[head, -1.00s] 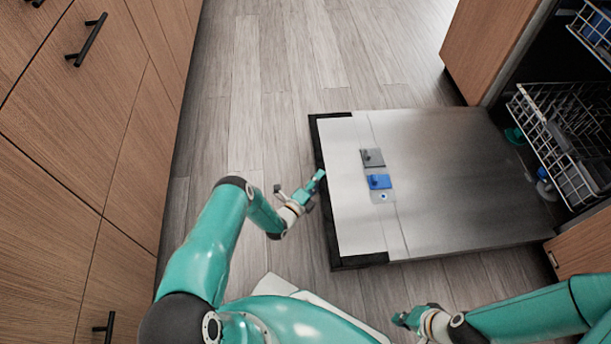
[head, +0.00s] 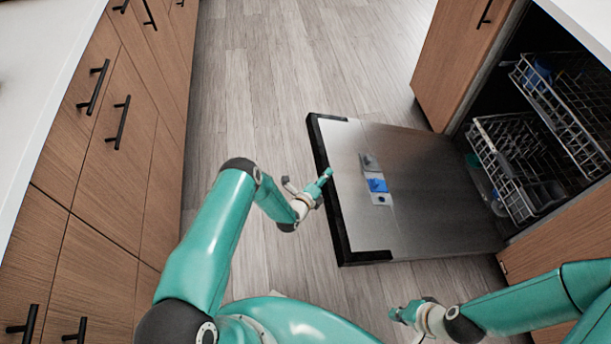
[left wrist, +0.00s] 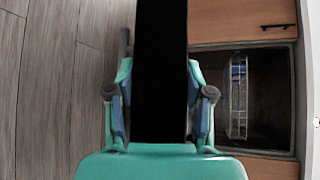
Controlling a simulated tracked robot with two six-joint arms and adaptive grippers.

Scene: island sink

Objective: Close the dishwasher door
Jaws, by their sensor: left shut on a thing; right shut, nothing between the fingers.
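The dishwasher door (head: 430,200) is open and tilted out from the dark cavity, its steel inner face upward. Grey and blue dispenser parts (head: 376,186) sit on that face. My left gripper (head: 318,187) is at the door's black outer edge. In the left wrist view, the black edge of the door (left wrist: 160,60) stands between the two fingers of my left gripper (left wrist: 160,95), which is shut on it. My right gripper (head: 402,314) is shut and empty, low in the head view, in front of the door's near side and apart from it.
The lower rack (head: 482,146) and upper rack (head: 528,88) show at the cavity opening with dishes in them. Wooden drawers (head: 100,190) line the left side. Bare floor (head: 250,90) lies between the drawers and the door.

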